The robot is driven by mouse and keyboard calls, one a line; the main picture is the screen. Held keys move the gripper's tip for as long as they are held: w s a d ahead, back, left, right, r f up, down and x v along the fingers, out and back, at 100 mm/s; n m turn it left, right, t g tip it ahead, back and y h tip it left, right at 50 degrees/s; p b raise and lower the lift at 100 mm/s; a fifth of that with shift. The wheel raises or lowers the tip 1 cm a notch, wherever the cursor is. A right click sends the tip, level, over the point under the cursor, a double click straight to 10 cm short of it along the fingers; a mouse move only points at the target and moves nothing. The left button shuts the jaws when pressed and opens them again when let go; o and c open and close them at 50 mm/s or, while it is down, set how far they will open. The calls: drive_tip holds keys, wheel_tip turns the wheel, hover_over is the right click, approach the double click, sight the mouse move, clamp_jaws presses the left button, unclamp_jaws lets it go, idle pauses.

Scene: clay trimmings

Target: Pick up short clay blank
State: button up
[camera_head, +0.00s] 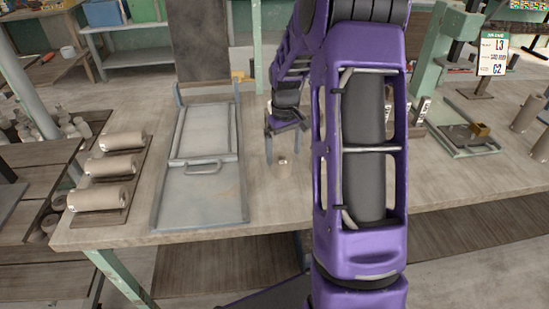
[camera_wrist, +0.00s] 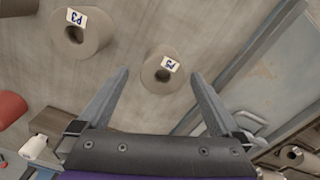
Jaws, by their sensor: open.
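My arm hides part of the bench.
The grey tray (camera_head: 200,205) with a handle lies left of my gripper. Further left, several clay rolls (camera_head: 105,198) rest on a rack. At right are a green press stand (camera_head: 437,70) and more clay cylinders (camera_head: 528,112). A red rounded thing (camera_wrist: 10,108) shows at the wrist view's left edge.

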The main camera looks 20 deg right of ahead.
sight(282, 163)
drive_tip(key=f, duration=0.5)
drive_tip(key=shift+w+a, duration=0.2)
drive_tip(key=c, duration=1.6)
